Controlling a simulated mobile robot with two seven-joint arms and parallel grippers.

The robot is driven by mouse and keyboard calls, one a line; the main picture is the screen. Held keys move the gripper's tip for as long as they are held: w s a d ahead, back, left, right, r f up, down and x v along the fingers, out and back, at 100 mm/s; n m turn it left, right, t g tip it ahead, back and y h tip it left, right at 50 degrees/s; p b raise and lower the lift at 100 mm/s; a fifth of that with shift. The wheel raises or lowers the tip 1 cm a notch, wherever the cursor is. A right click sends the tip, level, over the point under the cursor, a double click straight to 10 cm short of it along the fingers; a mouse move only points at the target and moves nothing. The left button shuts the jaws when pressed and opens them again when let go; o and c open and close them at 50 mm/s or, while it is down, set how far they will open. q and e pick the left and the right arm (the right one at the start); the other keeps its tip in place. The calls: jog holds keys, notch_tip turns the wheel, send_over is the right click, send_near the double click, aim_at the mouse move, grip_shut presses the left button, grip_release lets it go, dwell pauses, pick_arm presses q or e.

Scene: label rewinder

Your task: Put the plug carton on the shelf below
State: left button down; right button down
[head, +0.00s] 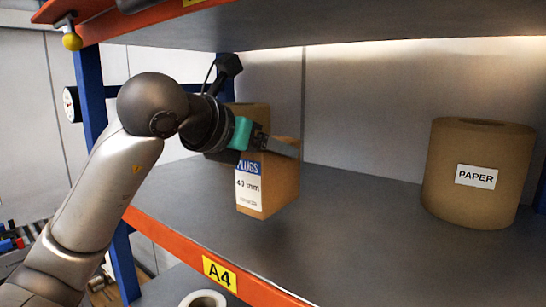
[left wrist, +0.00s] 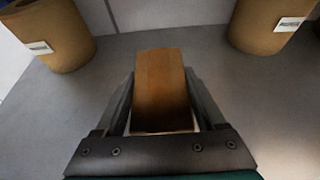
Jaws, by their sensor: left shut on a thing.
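The plug carton (head: 268,188) is a brown box with a white and blue label reading PLUGS 40 mm. My left gripper (head: 278,146) is shut on its upper part, one finger showing across the top. The carton is over the grey A4 shelf (head: 345,225), near its left side. I cannot tell whether its base touches the shelf. In the left wrist view the carton (left wrist: 162,85) sits between the two fingers of the gripper (left wrist: 161,90). The shelf below shows only a little, under the orange beam. My right gripper is not in view.
A PAPER roll (head: 478,172) stands at the right of the A4 shelf. Another brown object (head: 254,111) stands behind my gripper. An orange beam (head: 195,256) with a yellow A4 tag edges the shelf. A white roll (head: 203,299) shows below it. A blue post (head: 95,115) stands at left.

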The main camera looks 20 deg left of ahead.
pick_arm(q)
jog(key=shift+w+d, duration=0.2)
jog(key=shift+w, duration=0.15)
jog(key=shift+w+f, duration=0.1)
jog(key=shift+f, duration=1.6)
jog(key=shift+f, duration=0.2)
grip_release()
